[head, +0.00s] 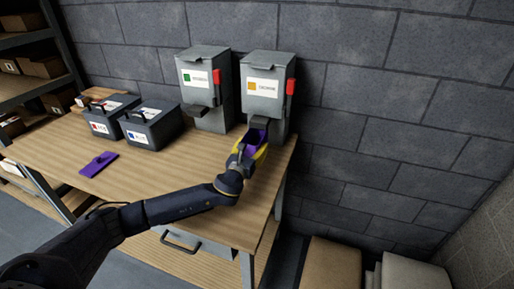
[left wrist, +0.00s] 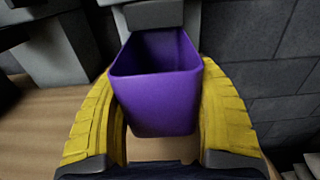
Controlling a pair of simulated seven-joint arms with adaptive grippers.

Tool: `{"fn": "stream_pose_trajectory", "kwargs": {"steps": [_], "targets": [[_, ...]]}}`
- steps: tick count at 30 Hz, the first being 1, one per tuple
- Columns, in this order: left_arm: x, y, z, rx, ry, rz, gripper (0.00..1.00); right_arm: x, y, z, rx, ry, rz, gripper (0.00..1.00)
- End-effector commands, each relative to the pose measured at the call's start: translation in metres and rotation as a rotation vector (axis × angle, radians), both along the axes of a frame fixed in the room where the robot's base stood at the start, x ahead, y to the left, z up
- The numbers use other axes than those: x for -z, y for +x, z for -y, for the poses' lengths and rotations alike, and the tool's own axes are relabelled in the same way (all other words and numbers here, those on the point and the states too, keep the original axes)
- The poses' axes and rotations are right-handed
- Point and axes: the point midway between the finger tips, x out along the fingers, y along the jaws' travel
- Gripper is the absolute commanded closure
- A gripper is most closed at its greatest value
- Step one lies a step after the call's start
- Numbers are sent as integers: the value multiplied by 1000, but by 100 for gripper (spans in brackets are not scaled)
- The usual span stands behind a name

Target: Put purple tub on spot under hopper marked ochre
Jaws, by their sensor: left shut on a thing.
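The purple tub (left wrist: 155,98) is an open-topped box, upright between the yellow fingers of my left gripper (left wrist: 160,130) in the left wrist view. The fingers press on its two sides. In the head view the tub (head: 257,136) is partly hidden by my left gripper (head: 247,155) and sits just below the spout of the hopper with the ochre label (head: 265,86). The spot under that hopper is covered, and I cannot tell whether the tub touches the table. My right gripper is in neither view.
A second hopper (head: 204,80) with a green label stands left of the ochre one. Two grey bins (head: 152,132) with handles stand further left on the wooden table (head: 150,178). A flat purple piece with a handle (head: 98,164) lies near the front left. The table's right edge is close to the tub.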

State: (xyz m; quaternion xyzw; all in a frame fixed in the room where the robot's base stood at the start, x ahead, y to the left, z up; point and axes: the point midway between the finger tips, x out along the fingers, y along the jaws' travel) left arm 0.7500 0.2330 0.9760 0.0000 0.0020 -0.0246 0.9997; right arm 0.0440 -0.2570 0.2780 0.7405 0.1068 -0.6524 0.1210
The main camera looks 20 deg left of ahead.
Motion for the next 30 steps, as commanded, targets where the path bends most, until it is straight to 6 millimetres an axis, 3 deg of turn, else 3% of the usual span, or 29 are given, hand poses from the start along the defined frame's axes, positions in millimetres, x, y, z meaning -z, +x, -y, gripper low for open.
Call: {"fn": "stream_pose_trajectory", "kwargs": {"steps": [3, 10, 14, 24, 30], "targets": [[-1, 23, 1, -1, 0, 2, 68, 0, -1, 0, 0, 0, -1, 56], [-1, 44, 2, -1, 1, 1, 68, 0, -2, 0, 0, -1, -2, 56], [1, 47, 2, -1, 0, 1, 68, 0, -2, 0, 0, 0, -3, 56], [34, 47, 2, -1, 0, 0, 68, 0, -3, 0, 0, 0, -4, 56], [35, 47, 2, 0, 0, 0, 68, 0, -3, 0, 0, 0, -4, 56]]}}
